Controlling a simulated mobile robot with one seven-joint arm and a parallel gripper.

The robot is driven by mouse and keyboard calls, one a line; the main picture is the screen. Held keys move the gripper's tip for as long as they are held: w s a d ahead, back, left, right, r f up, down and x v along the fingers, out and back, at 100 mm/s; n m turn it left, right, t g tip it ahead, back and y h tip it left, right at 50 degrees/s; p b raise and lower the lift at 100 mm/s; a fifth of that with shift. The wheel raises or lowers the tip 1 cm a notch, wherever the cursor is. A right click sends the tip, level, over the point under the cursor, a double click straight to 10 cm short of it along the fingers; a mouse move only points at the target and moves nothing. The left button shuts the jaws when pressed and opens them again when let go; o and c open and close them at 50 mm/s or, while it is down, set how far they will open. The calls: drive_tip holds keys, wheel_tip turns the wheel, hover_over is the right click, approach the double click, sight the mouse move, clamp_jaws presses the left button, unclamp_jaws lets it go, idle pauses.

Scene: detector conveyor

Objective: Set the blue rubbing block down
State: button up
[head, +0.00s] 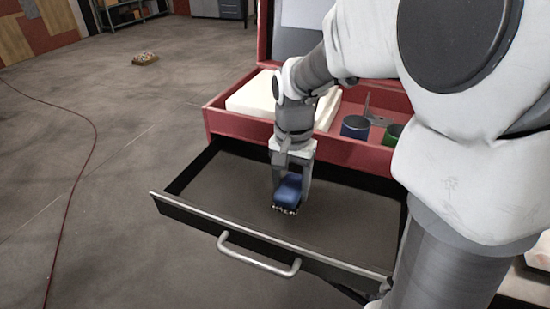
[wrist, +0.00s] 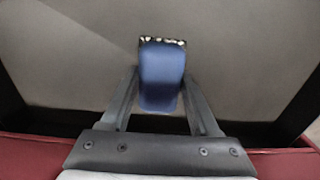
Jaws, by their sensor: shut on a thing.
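The blue rubbing block (head: 289,188) is between the fingers of my gripper (head: 291,190) in the head view. It is over the open drawer (head: 222,186), near its middle. My gripper points down and is shut on the block. In the wrist view, the block (wrist: 161,78) sits between the two dark fingers of my gripper (wrist: 162,82), with a speckled strip along its far edge. I cannot tell whether the block's underside touches the drawer floor.
The drawer's front edge and silver handle (head: 258,258) face the camera. Behind it, a red tray (head: 222,122) holds a white block (head: 252,97), a dark blue cup (head: 355,127) and a green cup (head: 392,134). The drawer floor around my gripper is bare.

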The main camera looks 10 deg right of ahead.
sight(290, 185)
drive_tip(key=o, duration=1.3)
wheel_tip(290, 185, up, 11)
drive_tip(key=p, duration=0.1)
drive_tip(key=shift+s+a+f+n+t, duration=0.1)
drive_tip(key=shift+s+n+t, duration=1)
drive_tip(key=shift+s, duration=1.25)
drive_tip(key=shift+s+d+f+n+t, duration=0.1)
drive_tip(key=shift+s+n+t, duration=0.95)
drive_tip(key=shift+s, duration=1.3)
drive_tip(key=shift+s+a+n+t, duration=0.1)
drive_tip(key=shift+s+n+t, duration=0.55)
drive_tip(key=shift+s+n, duration=1.25)
drive_tip(key=shift+s+m, duration=0.45)
